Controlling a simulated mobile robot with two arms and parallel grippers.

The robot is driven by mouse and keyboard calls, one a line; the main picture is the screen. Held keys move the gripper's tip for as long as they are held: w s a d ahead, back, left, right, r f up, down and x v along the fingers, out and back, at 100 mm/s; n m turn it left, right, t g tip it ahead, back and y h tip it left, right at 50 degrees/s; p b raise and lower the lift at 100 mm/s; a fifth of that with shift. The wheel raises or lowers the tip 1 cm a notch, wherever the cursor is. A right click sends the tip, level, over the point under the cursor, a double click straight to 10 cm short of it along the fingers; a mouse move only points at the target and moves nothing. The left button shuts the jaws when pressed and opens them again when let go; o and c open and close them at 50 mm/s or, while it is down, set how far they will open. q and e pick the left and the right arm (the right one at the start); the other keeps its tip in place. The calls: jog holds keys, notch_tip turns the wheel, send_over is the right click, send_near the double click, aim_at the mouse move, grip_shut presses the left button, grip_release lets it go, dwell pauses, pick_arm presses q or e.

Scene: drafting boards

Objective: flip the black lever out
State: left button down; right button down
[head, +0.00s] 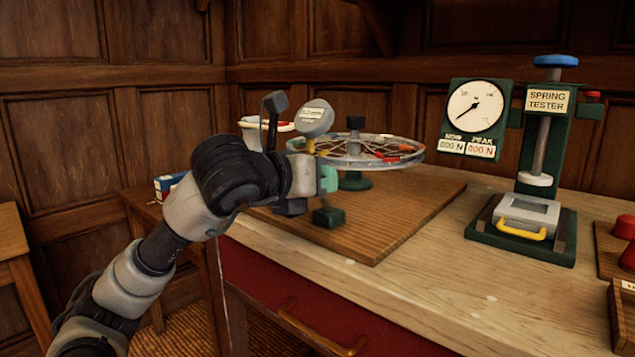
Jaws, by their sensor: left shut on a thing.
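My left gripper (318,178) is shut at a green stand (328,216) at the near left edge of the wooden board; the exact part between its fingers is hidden. A round dial gauge (314,117) with a pale face sits just above the gripper. Behind it, a spoked wheel (395,151) lies flat on a green pedestal, with a black upright piece (355,123) at its hub. I cannot tell whether that piece is the black lever, or whether the lever is hidden by my gripper. My right gripper is out of view.
The wooden board (400,232) lies on the workbench (450,275). A spring tester (547,101) with a dial stands at the right, red-topped items (625,227) at the right edge. A small box (170,183) sits behind my arm. The bench front right of the board is clear.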

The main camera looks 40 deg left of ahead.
pick_arm(q)
jog(key=c, duration=0.9)
grip_release()
jog(key=v, duration=1.1)
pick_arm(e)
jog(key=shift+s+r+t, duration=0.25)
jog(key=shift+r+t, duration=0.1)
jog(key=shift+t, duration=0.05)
pick_arm(q)
jog(key=shift+w, duration=0.1)
